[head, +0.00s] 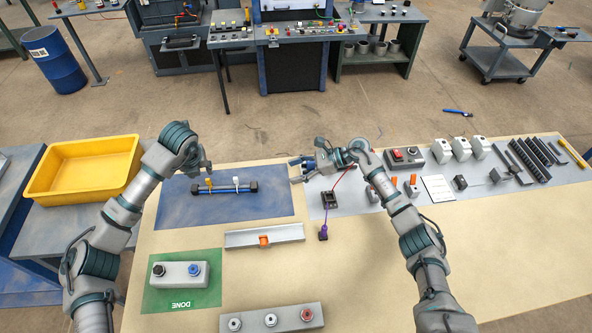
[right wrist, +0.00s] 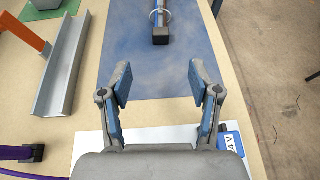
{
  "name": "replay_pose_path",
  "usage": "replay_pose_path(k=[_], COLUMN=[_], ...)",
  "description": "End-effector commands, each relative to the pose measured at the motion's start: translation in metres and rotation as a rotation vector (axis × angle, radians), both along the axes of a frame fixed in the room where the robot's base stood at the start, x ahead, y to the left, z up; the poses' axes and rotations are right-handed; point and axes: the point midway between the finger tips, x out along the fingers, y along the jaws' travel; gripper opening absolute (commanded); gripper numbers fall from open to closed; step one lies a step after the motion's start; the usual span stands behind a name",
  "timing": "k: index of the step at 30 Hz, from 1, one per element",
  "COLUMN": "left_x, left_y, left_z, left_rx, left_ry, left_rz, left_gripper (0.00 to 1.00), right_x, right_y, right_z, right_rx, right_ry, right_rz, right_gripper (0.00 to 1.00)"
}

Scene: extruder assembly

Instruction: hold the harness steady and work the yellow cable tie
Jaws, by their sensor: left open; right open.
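The harness (head: 222,188) is a dark blue bundle with black end blocks, lying on the blue mat (head: 262,207). The yellow cable tie (head: 209,184) stands up on its left part and a white cable tie (head: 236,181) on its right part. My left gripper (head: 206,166) is open just above and behind the yellow tie, seemingly apart from it. My right gripper (head: 293,171) is open and empty right of the harness. In the right wrist view my right gripper (right wrist: 160,82) points at the harness's near end block (right wrist: 161,38), with a gap between; a white tie ring shows beyond.
A grey channel (head: 272,238) with an orange piece lies in front of the mat. A green DONE mat (head: 208,296) holds a grey button box (head: 180,275). A yellow bin (head: 83,168) stands at left. Red and purple cables lie near my right gripper.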

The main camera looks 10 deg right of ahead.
Motion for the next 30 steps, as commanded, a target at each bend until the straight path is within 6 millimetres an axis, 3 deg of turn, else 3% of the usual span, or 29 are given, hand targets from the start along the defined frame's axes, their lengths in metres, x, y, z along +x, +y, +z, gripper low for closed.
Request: replay_pose_path(k=[5, 24, 30], left_x=[0.0, 0.0, 0.0], left_y=[-0.001, 0.0, -0.001], left_z=[0.001, 0.0, 0.001], left_rx=[0.0, -0.001, 0.0], left_ry=[-0.001, -0.001, -0.001], left_rz=[-0.001, -0.001, -0.001], left_gripper=[0.42, 0.42, 0.42], right_x=[0.004, 0.021, 0.025], right_y=[0.003, 0.122, 0.145], right_z=[-0.007, -0.057, -0.067], right_rx=[0.007, 0.009, 0.009], right_ry=[0.03, 0.031, 0.029], right_rz=[-0.009, -0.01, -0.01], right_gripper=[0.62, 0.62, 0.62])
